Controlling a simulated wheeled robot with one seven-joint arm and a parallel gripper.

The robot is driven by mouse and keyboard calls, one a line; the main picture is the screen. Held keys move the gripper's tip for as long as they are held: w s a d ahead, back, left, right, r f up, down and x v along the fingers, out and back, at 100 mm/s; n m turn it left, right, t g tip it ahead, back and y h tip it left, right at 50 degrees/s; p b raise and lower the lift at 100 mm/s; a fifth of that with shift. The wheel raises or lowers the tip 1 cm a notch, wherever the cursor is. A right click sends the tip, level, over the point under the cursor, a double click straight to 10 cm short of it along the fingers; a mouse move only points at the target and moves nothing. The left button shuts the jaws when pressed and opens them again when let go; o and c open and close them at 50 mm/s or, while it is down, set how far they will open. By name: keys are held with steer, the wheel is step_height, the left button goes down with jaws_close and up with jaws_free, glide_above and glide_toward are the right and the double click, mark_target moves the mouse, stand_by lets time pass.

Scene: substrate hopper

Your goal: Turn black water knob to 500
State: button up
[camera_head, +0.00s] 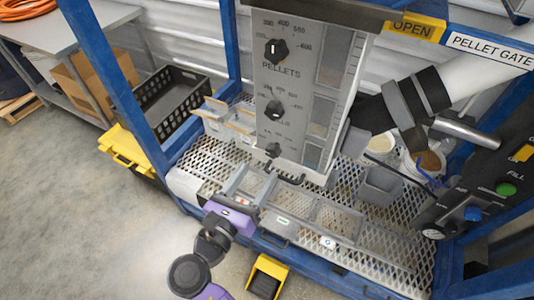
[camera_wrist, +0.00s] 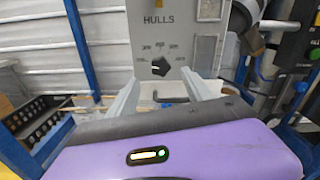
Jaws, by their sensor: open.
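The control panel (camera_head: 290,130) is a grey upright box with a column of black knobs. In the wrist view this knob (camera_wrist: 160,66) sits ahead, between the fingertips in the picture. A number scale arcs over it, too small to read surely; its white mark seems to point left. My gripper (camera_head: 257,175) is purple with grey fingers, open and empty, just short of and below the knob. The fingers (camera_wrist: 161,76) show no contact with it.
Clear bins stand on the metal mesh deck (camera_head: 385,265) below. Blue frame posts (camera_head: 105,65) flank the station. A grey cup (camera_head: 379,186) stands right of the panel.

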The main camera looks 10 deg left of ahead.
mark_target(271, 155)
steer(key=shift+p+x, duration=0.45)
steer(key=shift+x, duration=3.15)
steer(key=shift+f, duration=0.1)
jaws_close()
